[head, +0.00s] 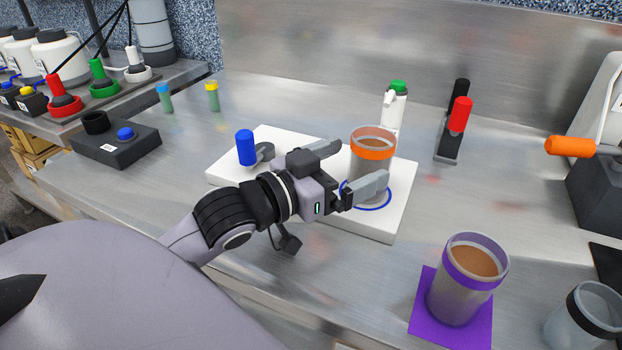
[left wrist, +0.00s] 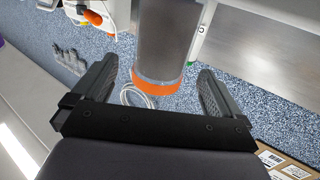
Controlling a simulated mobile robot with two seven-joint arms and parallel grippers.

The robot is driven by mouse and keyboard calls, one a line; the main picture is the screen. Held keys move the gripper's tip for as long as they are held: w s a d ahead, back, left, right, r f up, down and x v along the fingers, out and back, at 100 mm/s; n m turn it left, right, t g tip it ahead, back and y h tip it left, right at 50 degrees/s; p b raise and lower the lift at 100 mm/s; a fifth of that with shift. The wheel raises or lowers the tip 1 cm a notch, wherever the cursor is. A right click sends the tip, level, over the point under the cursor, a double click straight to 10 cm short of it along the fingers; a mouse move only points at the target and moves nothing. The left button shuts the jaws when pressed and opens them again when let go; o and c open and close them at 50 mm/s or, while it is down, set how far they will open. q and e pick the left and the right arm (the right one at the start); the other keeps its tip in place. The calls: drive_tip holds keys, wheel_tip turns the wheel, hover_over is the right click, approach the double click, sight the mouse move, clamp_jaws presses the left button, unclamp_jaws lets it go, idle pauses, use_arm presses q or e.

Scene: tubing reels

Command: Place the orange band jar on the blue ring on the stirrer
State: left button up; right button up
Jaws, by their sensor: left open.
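The orange band jar (head: 371,152) stands upright on the white stirrer plate (head: 400,205), within the blue ring (head: 376,207) as far as the head view shows. It holds brownish contents. My left gripper (head: 360,166) is open, with one finger on either side of the jar. In the left wrist view the jar (left wrist: 165,45) shows between the spread fingers of the gripper (left wrist: 158,85), with a visible gap at each side. The near finger hides part of the jar's lower body and of the ring. My right gripper is not in view.
A blue knob (head: 245,147) rises at the plate's left. Behind it stand a green-capped bottle (head: 394,108) and a red-topped black holder (head: 455,125). A purple band jar (head: 465,280) stands on a purple mat (head: 425,325) at front right. A black-banded jar (head: 585,318) stands beside it.

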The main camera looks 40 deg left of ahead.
use_arm(q)
drive_tip(key=shift+r+p+v, duration=0.2)
drive_tip(key=shift+p+v, duration=0.4)
drive_tip(key=shift+v, duration=0.35)
drive_tip(key=p+v, duration=0.4)
drive_tip(key=v, duration=0.1)
drive_tip(key=shift+s, duration=0.1)
